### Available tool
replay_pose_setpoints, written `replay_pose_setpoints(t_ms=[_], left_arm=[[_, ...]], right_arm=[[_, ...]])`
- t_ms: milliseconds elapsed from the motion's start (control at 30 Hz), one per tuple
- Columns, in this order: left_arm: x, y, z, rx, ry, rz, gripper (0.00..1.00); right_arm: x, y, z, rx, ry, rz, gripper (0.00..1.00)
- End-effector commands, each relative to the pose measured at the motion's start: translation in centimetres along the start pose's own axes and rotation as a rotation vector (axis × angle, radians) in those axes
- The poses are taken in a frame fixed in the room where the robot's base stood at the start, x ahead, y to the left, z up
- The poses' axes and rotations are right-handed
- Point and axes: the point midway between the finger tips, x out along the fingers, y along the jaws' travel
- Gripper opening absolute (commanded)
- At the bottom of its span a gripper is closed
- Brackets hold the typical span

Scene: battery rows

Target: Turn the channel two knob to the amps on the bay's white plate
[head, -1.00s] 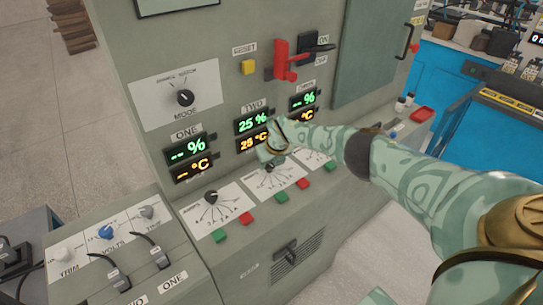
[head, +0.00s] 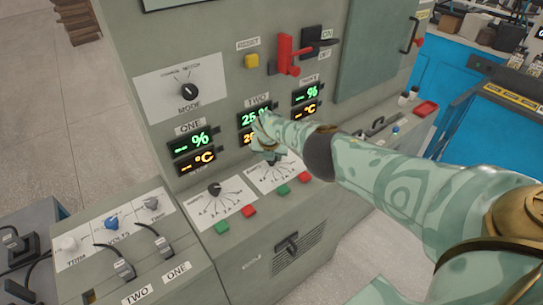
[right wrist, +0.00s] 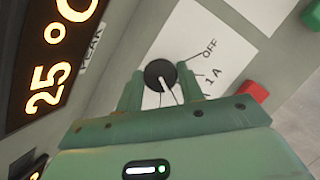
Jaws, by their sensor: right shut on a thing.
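The channel two knob (right wrist: 160,75) is black and round, on a white dial plate (right wrist: 188,40) marked "OFF" and "1 A" in the right wrist view. My right gripper (right wrist: 159,84) is shut on it, with one green finger on each side. A white mark on the knob is small, and I cannot tell its exact setting. In the head view my right gripper (head: 269,155) largely hides this knob below the channel two display (head: 254,116), which reads 25 % in green. The wrist view shows 25 °C in orange. I cannot read an amps figure on any bay plate. My left gripper is not in view.
The channel one knob (head: 214,189) is to the left. A green button (head: 283,190) and a red button (head: 304,177) lie below the channel two dial. A red lever (head: 287,55) stands above. My right arm hides the channel three dial. A console (head: 120,240) stands at lower left.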

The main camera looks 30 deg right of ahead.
Motion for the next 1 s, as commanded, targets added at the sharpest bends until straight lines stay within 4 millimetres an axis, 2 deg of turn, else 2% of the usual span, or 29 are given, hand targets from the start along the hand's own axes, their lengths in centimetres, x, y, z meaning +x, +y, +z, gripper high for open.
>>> replay_pose_setpoints(t_ms=[467,500,533,833,1000], left_arm=[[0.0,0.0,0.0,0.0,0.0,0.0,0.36],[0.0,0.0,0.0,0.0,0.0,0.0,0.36],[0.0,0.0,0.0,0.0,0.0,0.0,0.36],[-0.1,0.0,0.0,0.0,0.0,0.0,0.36],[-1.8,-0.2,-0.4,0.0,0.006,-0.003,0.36]], right_arm=[[0.0,0.0,0.0,0.007,0.001,-0.003,0.15],[0.0,0.0,0.0,0.007,0.001,-0.003,0.49],[0.0,0.0,0.0,0.007,0.001,-0.003,0.57],[-0.1,0.0,0.0,0.007,0.001,-0.003,0.58],[-1.6,0.1,0.2,0.007,-0.001,-0.001,0.58]])
